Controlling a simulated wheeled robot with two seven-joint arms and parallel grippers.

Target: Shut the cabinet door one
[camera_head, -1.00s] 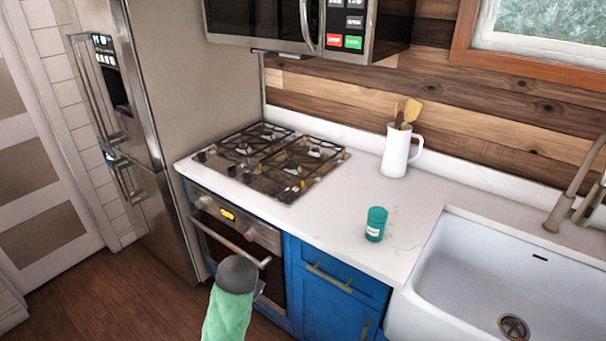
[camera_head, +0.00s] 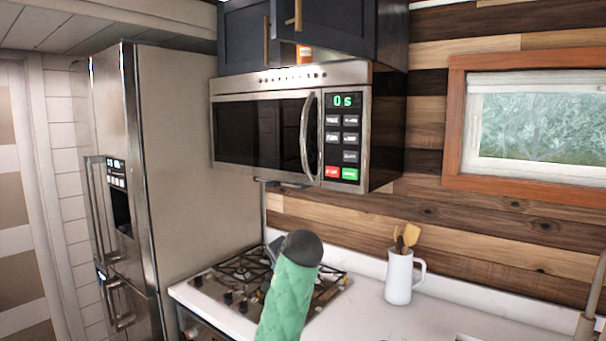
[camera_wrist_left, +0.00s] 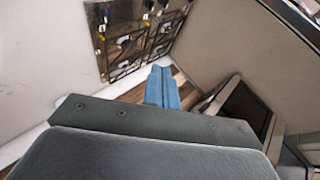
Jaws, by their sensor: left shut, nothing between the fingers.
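A dark cabinet hangs above the microwave at the top of the head view. Its left door (camera_head: 243,42) with a brass handle looks flush with the front. Its right door (camera_head: 335,28) appears swung outward, with an orange item (camera_head: 304,54) showing below its edge. The upper parts of both doors are cut off. My left arm, green with a dark grey end, rises over the stove, below and apart from the doors. Its gripper is mostly hidden behind the arm in the head view. In the left wrist view the blue fingers of my left gripper (camera_wrist_left: 163,84) are together and empty.
The microwave (camera_head: 262,130) hangs between the cabinet and the gas stove (camera_head: 235,280). A tall steel fridge (camera_head: 185,160) stands at left. A white jug (camera_head: 399,277) with wooden utensils stands on the counter (camera_head: 365,315). A window (camera_head: 540,120) is at right.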

